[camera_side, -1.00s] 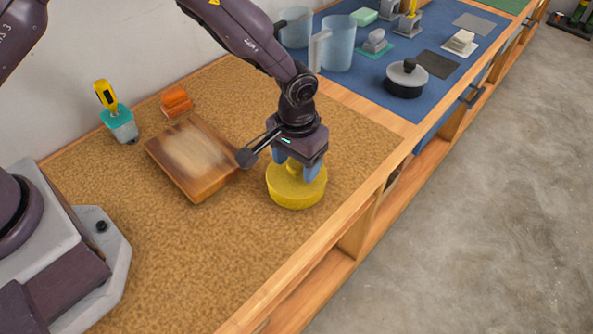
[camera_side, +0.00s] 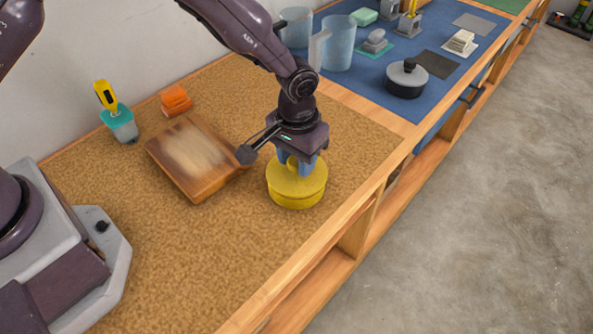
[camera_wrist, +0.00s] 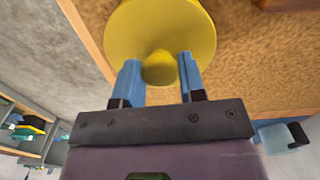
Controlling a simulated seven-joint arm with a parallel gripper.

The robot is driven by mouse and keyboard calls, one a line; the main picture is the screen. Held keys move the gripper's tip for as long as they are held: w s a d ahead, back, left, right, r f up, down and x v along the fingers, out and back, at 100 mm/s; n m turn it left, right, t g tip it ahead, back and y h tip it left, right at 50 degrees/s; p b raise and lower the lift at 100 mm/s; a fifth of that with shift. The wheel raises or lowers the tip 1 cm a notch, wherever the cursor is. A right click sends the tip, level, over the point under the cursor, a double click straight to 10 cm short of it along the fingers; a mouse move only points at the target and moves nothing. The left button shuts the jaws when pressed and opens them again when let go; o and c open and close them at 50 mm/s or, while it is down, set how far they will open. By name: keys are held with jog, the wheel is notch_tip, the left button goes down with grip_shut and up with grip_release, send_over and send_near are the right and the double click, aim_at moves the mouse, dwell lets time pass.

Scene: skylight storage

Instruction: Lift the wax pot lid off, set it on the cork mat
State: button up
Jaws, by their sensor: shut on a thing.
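The yellow wax pot (camera_side: 297,204) stands on the speckled brown cork mat (camera_side: 190,270). Its yellow lid (camera_side: 312,181) with a rounded knob is over it; a seam shows between the two, but I cannot tell whether there is a gap. My gripper (camera_side: 294,167) points down above the lid, with its blue fingers shut on the lid's knob. In the wrist view the knob (camera_wrist: 160,70) is between the fingertips (camera_wrist: 158,72), and the lid's yellow disc (camera_wrist: 160,25) fills the upper middle. The inside of the pot is hidden.
A wooden board (camera_side: 193,158) lies left of the pot. An orange block (camera_side: 176,101) and a teal-topped container with a yellow tool (camera_side: 119,122) stand behind. A blue mat (camera_side: 385,55) holds jugs and a grey lidded pot (camera_side: 406,78). The cork in front is clear.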

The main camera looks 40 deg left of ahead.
jog(key=shift+r, duration=2.05)
jog(key=shift+d, duration=0.15)
jog(key=shift+s+d+r+m, duration=0.2)
jog(key=shift+s+d, duration=0.3)
jog(key=shift+s, duration=0.05)
jog(key=shift+s+d+r+m, duration=0.2)
jog(key=shift+s+d, duration=0.25)
jog(key=shift+s, duration=0.05)
jog(key=s+f+n, duration=0.2)
jog(key=s+n, duration=0.7)
jog(key=s, duration=0.4)
jog(key=shift+s+a+f+n, duration=0.25)
jog(key=shift+f+n, duration=0.05)
jog(key=shift+n, duration=0.1)
